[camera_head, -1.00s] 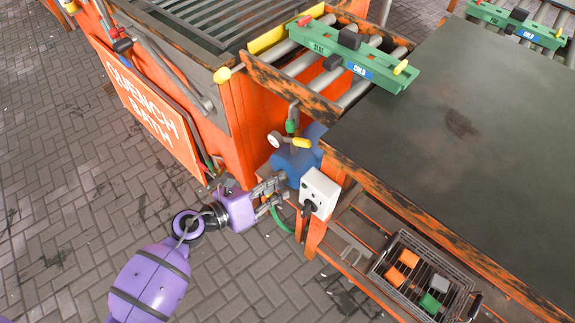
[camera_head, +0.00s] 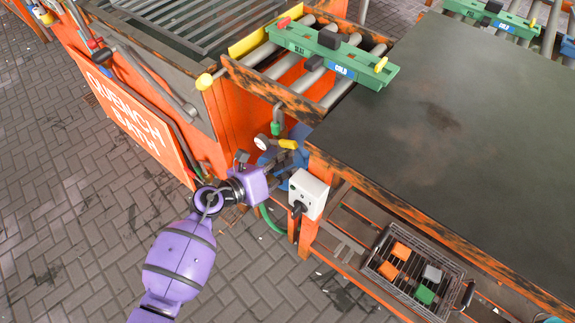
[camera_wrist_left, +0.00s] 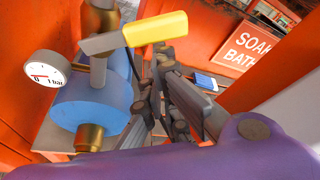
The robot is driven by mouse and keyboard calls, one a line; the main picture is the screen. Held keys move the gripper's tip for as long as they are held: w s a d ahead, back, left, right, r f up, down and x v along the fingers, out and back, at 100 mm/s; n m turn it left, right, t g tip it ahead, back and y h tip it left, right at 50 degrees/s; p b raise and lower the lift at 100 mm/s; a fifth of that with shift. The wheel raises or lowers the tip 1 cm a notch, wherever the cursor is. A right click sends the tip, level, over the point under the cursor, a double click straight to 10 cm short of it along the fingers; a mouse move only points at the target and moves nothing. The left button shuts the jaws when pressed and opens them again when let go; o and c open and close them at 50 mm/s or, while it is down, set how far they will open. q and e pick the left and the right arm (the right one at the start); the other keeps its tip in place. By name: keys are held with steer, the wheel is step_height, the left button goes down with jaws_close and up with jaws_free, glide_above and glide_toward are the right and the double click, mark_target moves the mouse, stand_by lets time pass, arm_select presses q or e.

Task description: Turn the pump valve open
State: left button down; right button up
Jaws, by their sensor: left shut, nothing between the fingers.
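The blue pump (camera_head: 298,178) stands on a low shelf between the orange bath and the workbench. Its valve has a yellow-tipped lever (camera_head: 288,144). In the left wrist view the yellow handle (camera_wrist_left: 155,28) sticks out to the right from the metal valve stem above the blue pump body (camera_wrist_left: 92,105). My left gripper (camera_head: 285,166) is at the pump, just below the lever in the head view. In the wrist view its fingers (camera_wrist_left: 160,75) are shut and empty, close beside the handle; whether they touch it I cannot tell. My right gripper is not in view.
A round pressure gauge (camera_wrist_left: 47,69) sits left of the valve. A white socket box (camera_head: 308,193) with a black plug is right of my gripper. The workbench (camera_head: 440,130) overhangs nearby, with a wire basket (camera_head: 418,277) of blocks below. Paved floor lies open at the left.

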mark_target(290, 148)
arm_select(q)
steer(key=shift+r+n+p, duration=0.35)
steer(key=shift+r+n, duration=0.05)
stand_by(0.4)
steer(key=r+n+h, duration=0.1)
steer(key=r+n+p, duration=0.1)
steer(key=n, duration=0.1)
steer(key=a+r+n+h, duration=0.1)
steer(key=shift+w+r+n+h+p, duration=0.3)
steer(key=shift+w+r+n, duration=0.1)
steer(key=shift+w+a+r+n+h, duration=0.15)
steer(key=shift+a+r+n+h, duration=0.15)
steer(key=shift+n, duration=0.4)
steer(key=shift+w+a+r+n+h, duration=0.2)
steer(key=shift+r+n, duration=0.2)
steer(key=shift+n, duration=0.3)
steer(key=shift+s+d, duration=0.1)
